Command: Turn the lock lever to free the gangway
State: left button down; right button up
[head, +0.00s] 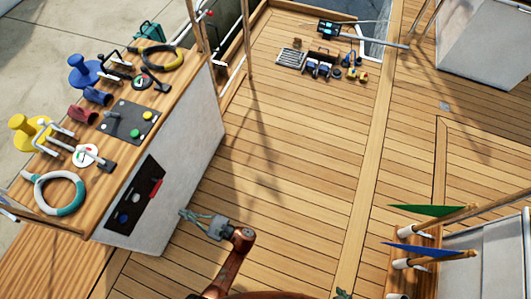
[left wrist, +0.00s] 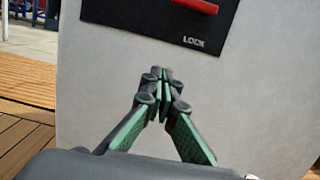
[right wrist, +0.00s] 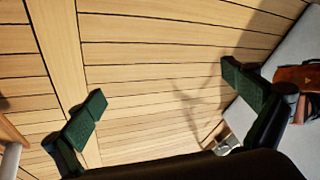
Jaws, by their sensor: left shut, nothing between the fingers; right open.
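The red lock lever (head: 155,189) is on a black panel (head: 128,213) on the side of the white console. In the left wrist view the lever (left wrist: 198,5) is cut by the top edge, above the word LOCK. My left gripper (head: 184,213) is shut and empty, near the console side, right of and below the lever in the head view. In the left wrist view its fingertips (left wrist: 160,74) meet below the panel, apart from the lever. My right gripper (right wrist: 170,98) is open and empty over the deck. I cannot make out the gangway for certain.
The console's wooden top (head: 68,172) carries winches, handles, rope coils and a button panel (head: 128,121). Several small items lie on the deck's far end, including a metal grate (head: 291,57). Green (head: 425,210) and blue (head: 425,250) flags stand at right. The middle deck (head: 290,150) is clear.

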pick_arm(q)
jog(key=shift+w+d+r+y, duration=0.25)
jog(key=shift+w+d+r, duration=0.05)
jog(key=shift+d+r, duration=0.25)
jog(key=shift+w+d+r+y, duration=0.3)
jog(key=shift+d+r, duration=0.15)
jog(key=shift+r, duration=0.1)
pick_arm(e)
jog(key=shift+w+r, duration=0.4)
jog(key=shift+r, duration=0.25)
pick_arm(q)
jog(key=w+a+r, duration=0.1)
jog(key=a, duration=0.2)
jog(key=w+a+r, duration=0.1)
jog(key=a+r, duration=0.1)
jog(key=a, duration=0.1)
jog(key=w+a+r, duration=0.1)
jog(key=a+r, duration=0.1)
jog(key=a, duration=0.1)
jog(key=shift+w+r, duration=0.15)
jog(key=shift+w, duration=0.2)
jog(key=shift+r, duration=0.5)
pick_arm(e)
jog(key=shift+r, duration=0.1)
